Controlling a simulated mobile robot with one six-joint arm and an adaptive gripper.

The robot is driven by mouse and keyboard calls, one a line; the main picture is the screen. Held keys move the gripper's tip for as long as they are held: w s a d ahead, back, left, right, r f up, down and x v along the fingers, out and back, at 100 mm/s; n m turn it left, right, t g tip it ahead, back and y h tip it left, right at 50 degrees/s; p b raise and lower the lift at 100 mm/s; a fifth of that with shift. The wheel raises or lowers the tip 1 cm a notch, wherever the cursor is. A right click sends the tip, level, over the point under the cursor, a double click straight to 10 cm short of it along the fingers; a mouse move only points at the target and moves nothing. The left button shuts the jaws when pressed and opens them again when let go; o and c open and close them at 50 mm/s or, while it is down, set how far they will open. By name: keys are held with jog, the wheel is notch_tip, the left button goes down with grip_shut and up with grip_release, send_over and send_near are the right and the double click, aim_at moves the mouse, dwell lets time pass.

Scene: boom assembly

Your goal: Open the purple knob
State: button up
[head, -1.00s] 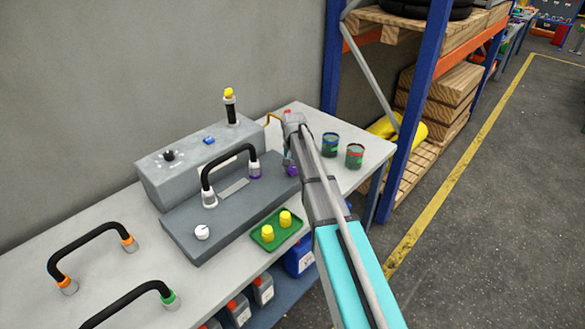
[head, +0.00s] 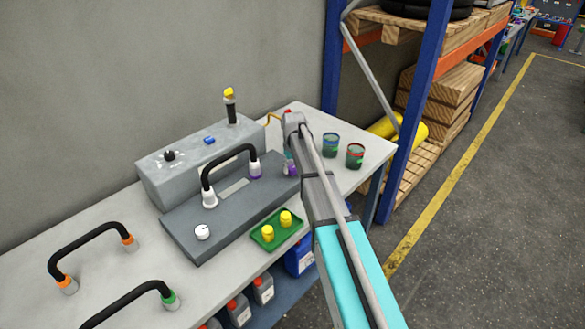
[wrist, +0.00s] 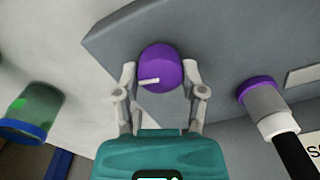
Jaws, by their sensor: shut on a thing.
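The purple knob (wrist: 161,66) sits on the right end of the dark grey panel (head: 190,238), with a white pointer line on its face. In the wrist view my gripper (wrist: 160,74) has one finger on each side of the knob and is shut on it. In the head view the knob (head: 292,169) is mostly hidden behind my arm and gripper (head: 289,158). A white knob (head: 202,232) is at the panel's left front end.
A black handle hose (head: 228,157) with a purple-collared end arches over the panel close by. A grey box (head: 200,155) stands behind. A green tray (head: 276,230) with yellow caps lies in front. Two cans (head: 355,155) stand to the right.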

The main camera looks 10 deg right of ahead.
aim_at(293, 167)
jog(key=shift+n, duration=0.3)
jog(key=o, duration=1.2)
jog(key=shift+c, duration=0.2)
jog(key=shift+m, duration=0.4)
jog(key=m, duration=0.3)
jog(key=shift+m, duration=0.3)
jog(key=m, duration=0.3)
jog(key=shift+m, duration=0.3)
notch_tip(293, 167, up, 14)
jog(key=p, duration=1.3)
jog(key=shift+d+p, duration=0.15)
jog(key=shift+p, duration=0.25)
jog(key=shift+f, duration=0.1)
